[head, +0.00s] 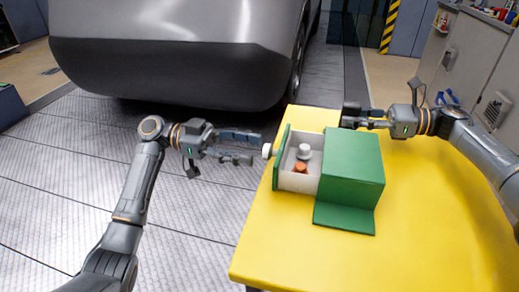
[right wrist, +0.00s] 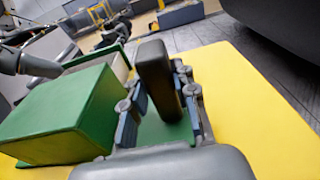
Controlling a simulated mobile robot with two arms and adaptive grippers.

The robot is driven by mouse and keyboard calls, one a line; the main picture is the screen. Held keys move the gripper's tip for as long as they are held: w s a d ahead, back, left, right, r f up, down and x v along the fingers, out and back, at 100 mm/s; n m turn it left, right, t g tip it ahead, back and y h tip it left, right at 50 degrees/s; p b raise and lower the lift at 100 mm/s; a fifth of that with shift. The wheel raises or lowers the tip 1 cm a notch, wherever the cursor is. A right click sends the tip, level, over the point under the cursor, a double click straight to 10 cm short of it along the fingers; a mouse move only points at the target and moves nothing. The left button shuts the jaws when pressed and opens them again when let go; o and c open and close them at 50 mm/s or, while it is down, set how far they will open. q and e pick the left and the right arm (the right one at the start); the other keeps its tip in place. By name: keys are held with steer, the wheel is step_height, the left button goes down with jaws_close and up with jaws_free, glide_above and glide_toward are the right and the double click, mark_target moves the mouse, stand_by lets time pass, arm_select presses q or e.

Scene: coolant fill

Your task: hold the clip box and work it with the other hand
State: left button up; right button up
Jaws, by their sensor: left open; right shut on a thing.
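The clip box is a green box (head: 354,158) on the yellow table, with a green flange at its front. Its white drawer (head: 297,183) stands pulled out to the left, with a green front plate and a white knob (head: 267,150). A grey-white capped piece (head: 304,151) and an orange piece (head: 300,168) lie in the drawer. My left gripper (head: 257,149) is open, its fingertips at the knob. My right gripper (head: 352,117) is shut on a black upright handle (right wrist: 158,78) behind the box; the box also shows in the right wrist view (right wrist: 65,112).
The yellow table (head: 430,230) is clear to the right and front of the box. A grey car (head: 180,50) stands behind, over the tiled floor. A grey cabinet (head: 470,60) with small items on top is at the far right.

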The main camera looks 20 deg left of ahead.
mark_target(286, 159)
arm_select(q)
steer(key=shift+d, duration=1.65)
jaws_close()
